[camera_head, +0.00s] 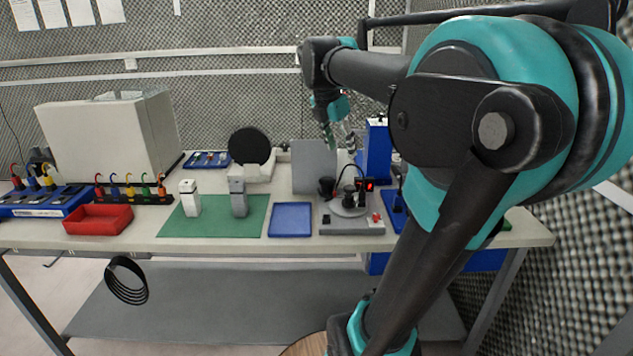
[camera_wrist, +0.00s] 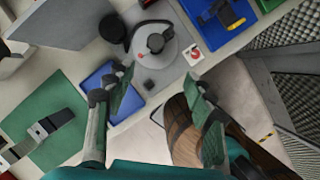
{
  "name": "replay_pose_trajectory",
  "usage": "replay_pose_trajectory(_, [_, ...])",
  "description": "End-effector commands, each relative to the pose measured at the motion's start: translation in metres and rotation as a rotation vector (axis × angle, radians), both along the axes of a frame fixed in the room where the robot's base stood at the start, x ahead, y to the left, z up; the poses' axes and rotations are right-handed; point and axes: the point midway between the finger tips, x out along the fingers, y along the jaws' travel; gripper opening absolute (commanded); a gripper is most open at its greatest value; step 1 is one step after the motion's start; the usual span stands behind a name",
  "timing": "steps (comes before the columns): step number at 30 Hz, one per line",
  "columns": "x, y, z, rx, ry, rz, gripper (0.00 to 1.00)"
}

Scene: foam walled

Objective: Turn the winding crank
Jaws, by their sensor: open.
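A grey station (camera_head: 351,227) stands at the front of the bench, right of the blue tray. On it is a round light-grey disc (camera_head: 348,206) with a black curved part (camera_head: 349,189) rising from it, which may be the winding crank; I cannot tell for sure. The disc also shows in the wrist view (camera_wrist: 171,58), with the black knob-like part (camera_wrist: 155,42) at its middle. My gripper (camera_head: 340,139) is above the bench, higher than the station and apart from it. In the wrist view my gripper (camera_wrist: 160,76) is open, with nothing between its fingers.
A small red display (camera_head: 369,185) and a blue upright unit (camera_head: 377,150) stand beside the station. A grey panel (camera_head: 314,166) stands behind it. Left are a flat blue tray (camera_head: 290,219), a green mat (camera_head: 173,226) with two upright objects, and a red bin (camera_head: 98,219).

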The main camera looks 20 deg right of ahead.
Motion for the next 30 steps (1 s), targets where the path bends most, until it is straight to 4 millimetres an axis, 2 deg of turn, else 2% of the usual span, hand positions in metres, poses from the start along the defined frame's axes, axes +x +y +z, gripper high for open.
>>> replay_pose_trajectory(4, [0.001,-0.004,0.009,-0.024,0.027,0.06,0.54])
replay_pose_trajectory(8, [0.004,-0.007,-0.001,-0.025,0.03,0.063,0.54])
replay_pose_trajectory(30, [0.031,-0.052,-0.128,-0.023,0.027,0.061,0.54])
